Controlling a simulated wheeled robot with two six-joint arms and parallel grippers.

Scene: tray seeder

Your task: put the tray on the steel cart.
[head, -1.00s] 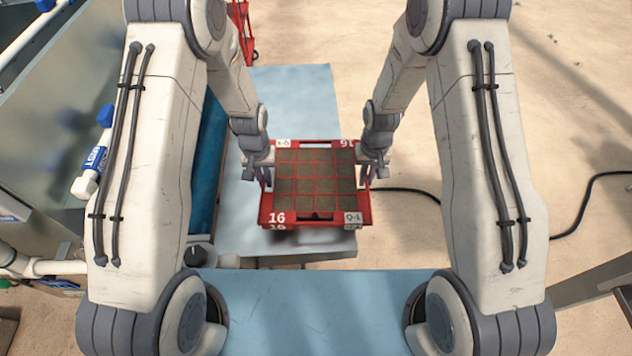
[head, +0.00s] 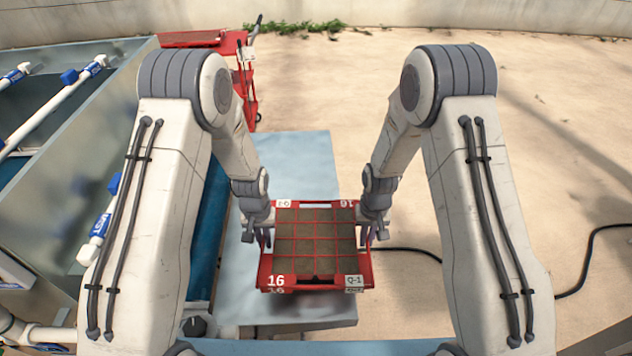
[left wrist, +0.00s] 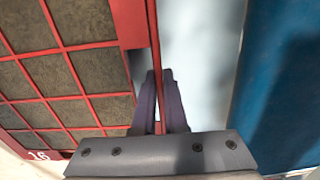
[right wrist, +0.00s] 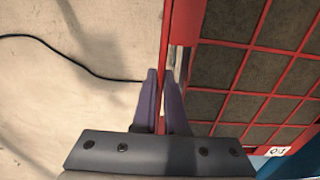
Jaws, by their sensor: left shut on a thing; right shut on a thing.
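The red seedling tray (head: 298,283) has square cells filled with brown soil and is marked 16 and Q-1. It is held roughly level in front of me, above a pale blue surface. My left gripper (head: 264,236) is shut on the tray's left rim, which shows between its fingers in the left wrist view (left wrist: 157,100). My right gripper (head: 371,233) is shut on the right rim, also seen in the right wrist view (right wrist: 162,100). A red wheeled cart (head: 242,95) stands at the far left back. I cannot pick out a steel cart with certainty.
The pale blue surface (head: 312,165) extends behind and below the tray. A metal machine frame (head: 125,70) with white and blue tubes runs along the left. A grey metal edge (head: 612,322) shows at lower right. A black cable (head: 420,253) lies on open floor at right.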

